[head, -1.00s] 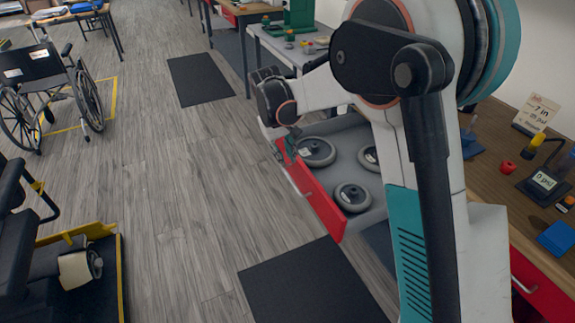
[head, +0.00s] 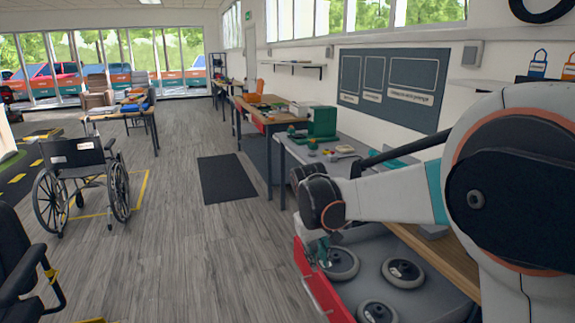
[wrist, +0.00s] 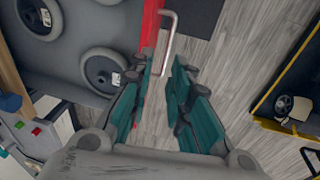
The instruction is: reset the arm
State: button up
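My gripper (head: 320,250) hangs from my bent arm near the far end of an open drawer with a red front (head: 316,285). In the wrist view my gripper (wrist: 160,88) shows two teal fingers standing apart. Nothing is held between them; the floor and part of the red drawer front (wrist: 150,25) show in the gap. The drawer's metal handle (wrist: 170,30) is just beyond the fingertips in that view. Part of the drawer is hidden behind my arm in the head view.
Grey wheels lie in the drawer, one (head: 404,272) near its middle. A workbench (head: 285,150) with a green machine (head: 322,124) runs along the right wall. A wheelchair (head: 78,180) stands at the left. The floor (head: 190,250) between is mostly clear, with a dark mat (head: 228,178).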

jog(key=s+d+r+m+t+y, duration=0.1)
jog(key=s+d+r, duration=0.3)
jog(key=s, duration=0.3)
jog(key=s+d+r+m+t, duration=0.1)
jog(key=s+d+r+t, duration=0.1)
jog(key=s+d+r, duration=0.4)
jog(key=s+d+f+m+t, duration=0.1)
jog(key=s+f+t, duration=0.1)
jog(key=s, duration=1.2)
jog(key=shift+s+d+f+m+t+y, duration=0.3)
jog(key=shift+s+d+f, duration=0.05)
jog(key=shift+f, duration=0.35)
